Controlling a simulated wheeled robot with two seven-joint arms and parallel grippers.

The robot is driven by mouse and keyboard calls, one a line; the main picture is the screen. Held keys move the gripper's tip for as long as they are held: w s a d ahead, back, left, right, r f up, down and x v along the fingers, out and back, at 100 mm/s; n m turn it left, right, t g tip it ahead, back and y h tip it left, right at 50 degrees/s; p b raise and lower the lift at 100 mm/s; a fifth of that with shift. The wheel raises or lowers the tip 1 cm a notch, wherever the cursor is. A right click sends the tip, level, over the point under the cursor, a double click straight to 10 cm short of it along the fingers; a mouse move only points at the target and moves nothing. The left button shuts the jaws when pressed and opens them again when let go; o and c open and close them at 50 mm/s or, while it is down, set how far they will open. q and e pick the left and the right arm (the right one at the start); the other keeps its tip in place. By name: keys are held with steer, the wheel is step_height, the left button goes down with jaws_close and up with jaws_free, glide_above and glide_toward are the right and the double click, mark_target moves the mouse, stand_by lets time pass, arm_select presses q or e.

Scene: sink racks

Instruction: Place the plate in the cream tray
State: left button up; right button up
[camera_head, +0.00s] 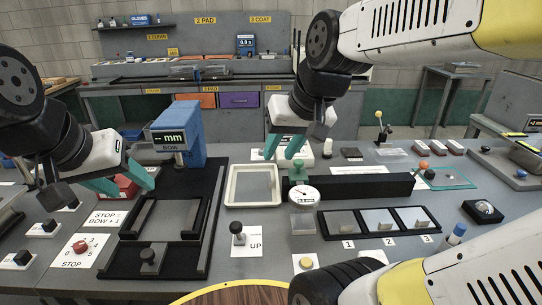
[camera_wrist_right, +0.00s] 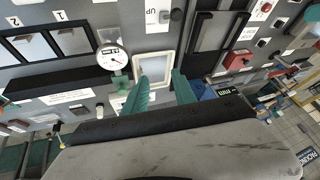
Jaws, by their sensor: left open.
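The cream tray (camera_head: 254,186) lies near the middle of the bench. It also shows beyond my right fingertips in the right wrist view (camera_wrist_right: 154,53). Its inside looks grey, and I cannot tell whether a plate lies in it. Flat grey plates (camera_head: 378,219) sit in the black frames marked 1, 2 and 3. I cannot tell which plate is the task's. My right gripper (camera_head: 279,157) is open above the tray's far side, with nothing visible between its teal fingers (camera_wrist_right: 161,74). My left gripper (camera_head: 132,190) is open near the black railed fixture (camera_head: 193,245), left of the tray.
A blue BOW gauge (camera_head: 181,136) stands behind the fixture. A round dial gauge (camera_head: 305,196) and a long black bar (camera_head: 360,185) stand right of the tray. A black knob (camera_head: 238,232) is in front of it.

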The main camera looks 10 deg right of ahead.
steer(key=shift+t, duration=0.3)
steer(key=s, duration=0.2)
steer(key=s+f, duration=0.1)
steer(key=s, duration=0.1)
steer(key=shift+a, duration=0.3)
steer(key=shift+r, duration=0.1)
stand_by(0.5)
